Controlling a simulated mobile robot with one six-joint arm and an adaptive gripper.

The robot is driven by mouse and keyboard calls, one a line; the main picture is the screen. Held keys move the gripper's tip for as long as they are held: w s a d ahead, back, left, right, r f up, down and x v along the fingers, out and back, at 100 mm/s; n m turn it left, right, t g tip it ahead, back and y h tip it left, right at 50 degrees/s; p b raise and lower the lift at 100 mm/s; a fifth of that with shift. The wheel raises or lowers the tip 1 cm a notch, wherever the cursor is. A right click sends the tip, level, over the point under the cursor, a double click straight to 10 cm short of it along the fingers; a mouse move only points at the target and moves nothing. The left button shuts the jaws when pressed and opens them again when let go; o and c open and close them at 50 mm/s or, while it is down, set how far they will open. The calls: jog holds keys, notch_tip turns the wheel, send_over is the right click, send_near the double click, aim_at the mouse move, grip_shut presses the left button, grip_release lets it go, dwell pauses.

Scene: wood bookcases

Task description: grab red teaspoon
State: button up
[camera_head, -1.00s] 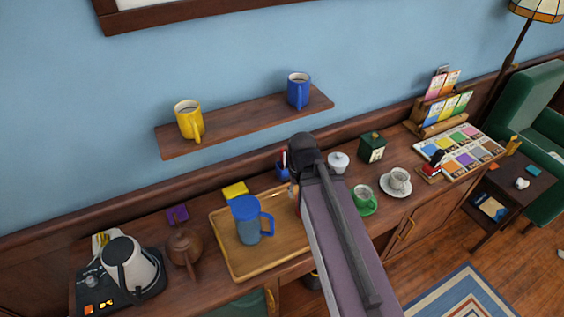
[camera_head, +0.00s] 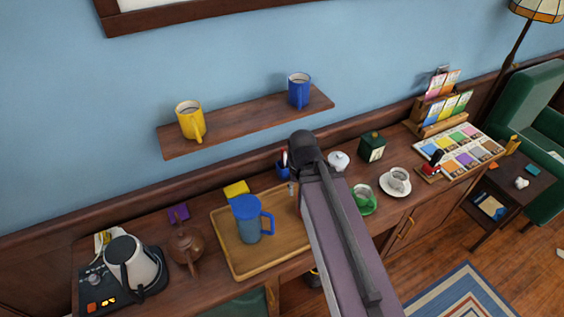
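A small dark-blue holder (camera_head: 281,170) stands against the wall behind the tray, with a thin red and white item (camera_head: 285,157) sticking up from it. It may be the red teaspoon, but it is too small to tell. My arm reaches over the counter just right of the holder and hides part of that area. Only a small grey part beside the arm's end, near the tray's back right, may belong to my gripper; its fingers are hidden behind the arm.
A wooden tray (camera_head: 236,266) holds a blue-lidded pitcher (camera_head: 248,222). A kettle (camera_head: 133,265) and brown teapot (camera_head: 185,246) stand left. A white lidded pot (camera_head: 339,161), green cup (camera_head: 364,197) and white cup (camera_head: 397,181) are right. A mug shelf (camera_head: 245,121) hangs above.

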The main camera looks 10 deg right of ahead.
jog(key=shift+o, duration=0.3)
jog(key=shift+f+b, duration=0.7)
